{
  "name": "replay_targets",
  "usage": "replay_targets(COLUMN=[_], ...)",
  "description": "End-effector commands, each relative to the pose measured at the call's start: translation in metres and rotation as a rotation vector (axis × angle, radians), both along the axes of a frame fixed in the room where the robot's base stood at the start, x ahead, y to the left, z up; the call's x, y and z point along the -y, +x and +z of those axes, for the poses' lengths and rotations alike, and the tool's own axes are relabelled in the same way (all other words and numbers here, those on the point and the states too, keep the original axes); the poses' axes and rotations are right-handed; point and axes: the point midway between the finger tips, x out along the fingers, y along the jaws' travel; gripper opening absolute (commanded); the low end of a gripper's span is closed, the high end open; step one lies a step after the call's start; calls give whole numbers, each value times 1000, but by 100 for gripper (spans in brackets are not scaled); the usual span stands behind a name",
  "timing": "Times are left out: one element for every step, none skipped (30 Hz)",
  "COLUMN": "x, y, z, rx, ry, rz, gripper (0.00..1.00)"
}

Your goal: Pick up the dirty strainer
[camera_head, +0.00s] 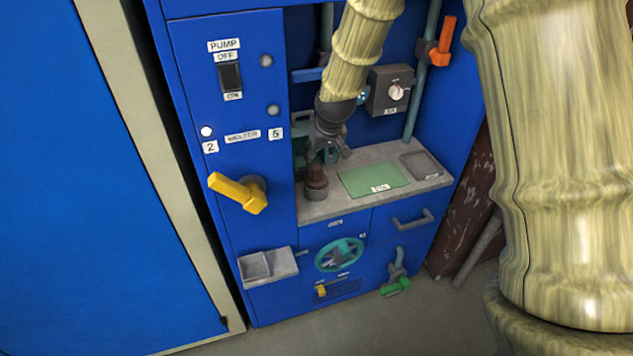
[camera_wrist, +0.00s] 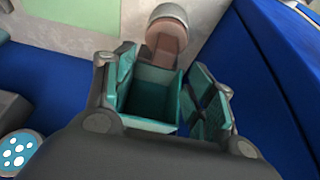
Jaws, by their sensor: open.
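No label marks the dirty strainer, and I cannot tell for sure which thing it is. A small brown-and-grey cylinder (camera_head: 316,187) stands on the left end of the grey counter, below my gripper (camera_head: 328,152). It also shows beyond the fingers in the wrist view (camera_wrist: 166,38). My gripper (camera_wrist: 170,95) is open, its teal pads apart. An open-topped teal box (camera_wrist: 148,92) shows between the pads in the wrist view; whether they touch it is unclear. In the head view a dark green box (camera_head: 302,125) is partly hidden behind my gripper.
The counter (camera_head: 325,205) carries a green mat (camera_head: 374,181) and a grey recessed tray (camera_head: 421,165). A dark knob box (camera_head: 391,91) is on the back wall, with a dotted disc (camera_wrist: 15,150) nearby. A yellow lever (camera_head: 238,193) sticks out at left, an orange handle (camera_head: 443,42) at right.

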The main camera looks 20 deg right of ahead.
Motion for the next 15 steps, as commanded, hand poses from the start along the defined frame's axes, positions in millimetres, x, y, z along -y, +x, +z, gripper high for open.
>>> replay_targets(x=[0, 0, -1, -1, -1, -1, -1, -1, -1, -1, -1, -2, -2, -2, -3], y=[2, 3, 5, 6, 7, 8, 8, 9, 9, 9, 10, 10, 11, 11, 12], z=[-6, -9, -12, -15, -17, -19, -20, -21, -22, -22, -23, -25, -27, -29, -32], rx=[-2, -2, -1, -1, -1, 0, 0, 0, 1, 1, 0, 0, -1, -1, -2], ry=[0, 0, 0, 0, 0, 0, 0, 0, 0, 0, 0, 0, 0, 0, 0], rz=[0, 0, 0, 0, 0, 1, 1, 1, 1, 1, 1, 1, 1, 1, 1], gripper=[55, 55, 55, 55, 55, 55, 55, 55, 55, 55, 55, 55, 55, 55, 55])
